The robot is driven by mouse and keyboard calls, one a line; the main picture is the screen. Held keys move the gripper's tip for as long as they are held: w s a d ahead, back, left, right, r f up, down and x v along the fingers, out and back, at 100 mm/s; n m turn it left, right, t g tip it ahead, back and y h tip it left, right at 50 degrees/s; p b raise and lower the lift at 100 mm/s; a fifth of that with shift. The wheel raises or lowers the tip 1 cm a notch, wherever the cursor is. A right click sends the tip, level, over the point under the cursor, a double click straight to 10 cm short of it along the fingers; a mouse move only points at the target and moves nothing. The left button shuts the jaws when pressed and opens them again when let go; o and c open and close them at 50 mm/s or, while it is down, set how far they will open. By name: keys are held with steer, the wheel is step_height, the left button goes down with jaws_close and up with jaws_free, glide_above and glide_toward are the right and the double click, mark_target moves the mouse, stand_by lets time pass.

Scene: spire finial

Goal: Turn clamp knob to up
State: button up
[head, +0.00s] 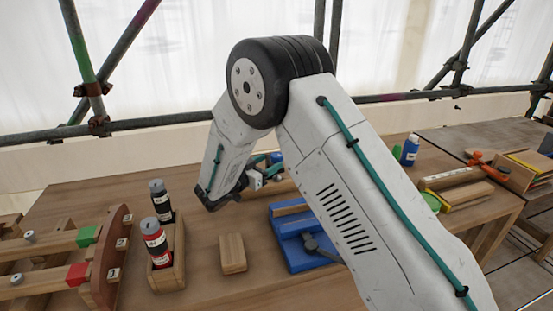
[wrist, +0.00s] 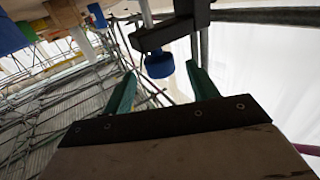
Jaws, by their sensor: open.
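A blue knob (wrist: 159,65) shows in the wrist view below a dark clamp body (wrist: 172,35), with a pale metal rod (wrist: 147,14) above it. My gripper (wrist: 161,69) is open, with one green finger to either side of the knob in the picture. Gaps show between the knob and both fingers; how deep it lies between them I cannot tell. In the head view my gripper is over the workbench (head: 110,195), partly hidden behind my arm. The clamp cannot be made out clearly there.
A blue fixture (head: 290,258) with a grey lever and a small wooden block (head: 232,252) are on the bench. A wooden holder (head: 168,270) with two bottles stands left of them. A blue bottle (head: 410,150) and an orange tool (head: 482,160) are at right.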

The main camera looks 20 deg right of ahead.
mark_target(277, 161)
steer(key=shift+x, duration=2.35)
steer(key=c, duration=1)
steer(key=shift+t, duration=0.3)
steer(key=n+t+y, duration=0.5)
steer(key=shift+d+y, duration=0.1)
steer(key=shift+y, duration=0.3)
steer(key=shift+n+t+y, duration=0.7)
steer(key=shift+n+y, duration=0.35)
steer(key=shift+y, duration=0.35)
steer(key=shift+n+t+y, duration=0.7)
steer(key=shift+n+y, duration=0.35)
steer(key=shift+y, duration=0.35)
